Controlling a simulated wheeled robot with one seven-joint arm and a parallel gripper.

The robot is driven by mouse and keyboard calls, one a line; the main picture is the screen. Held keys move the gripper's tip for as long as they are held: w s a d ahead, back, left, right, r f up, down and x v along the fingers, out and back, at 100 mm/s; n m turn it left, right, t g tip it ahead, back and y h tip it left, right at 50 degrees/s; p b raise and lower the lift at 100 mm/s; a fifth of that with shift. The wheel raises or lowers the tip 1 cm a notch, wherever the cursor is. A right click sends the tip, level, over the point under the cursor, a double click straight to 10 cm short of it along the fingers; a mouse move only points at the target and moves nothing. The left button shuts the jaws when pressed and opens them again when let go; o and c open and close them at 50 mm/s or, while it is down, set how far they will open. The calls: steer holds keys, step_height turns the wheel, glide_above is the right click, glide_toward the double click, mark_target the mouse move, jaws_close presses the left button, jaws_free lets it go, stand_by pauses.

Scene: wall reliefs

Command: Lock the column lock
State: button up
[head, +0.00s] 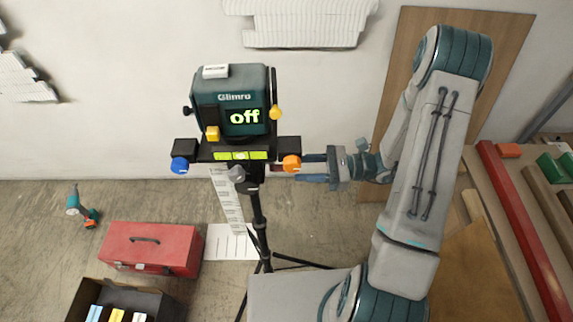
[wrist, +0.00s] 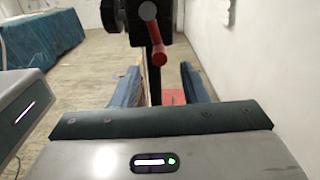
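A teal device (head: 238,95) marked "Glimro", its display reading "off", stands on a black tripod (head: 258,210) in the head view. In the wrist view a red lever (wrist: 157,45) sticks out beside the dark column (wrist: 153,80); it looks like the column lock. In the head view it is mostly hidden by the orange knob and my fingers.
A blue knob (head: 180,164) and a grey knob (head: 237,173) sit on the tripod head. A red toolbox (head: 150,249) and an open dark box (head: 118,300) are on the floor at left. A wooden board (head: 410,85) leans on the wall. Planks (head: 525,230) lie at right.

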mark_target(281, 169)
steer(key=a+p, duration=0.1)
steer(key=a, duration=0.5)
steer(key=shift+w+a, duration=0.1)
steer(key=shift+a, duration=0.05)
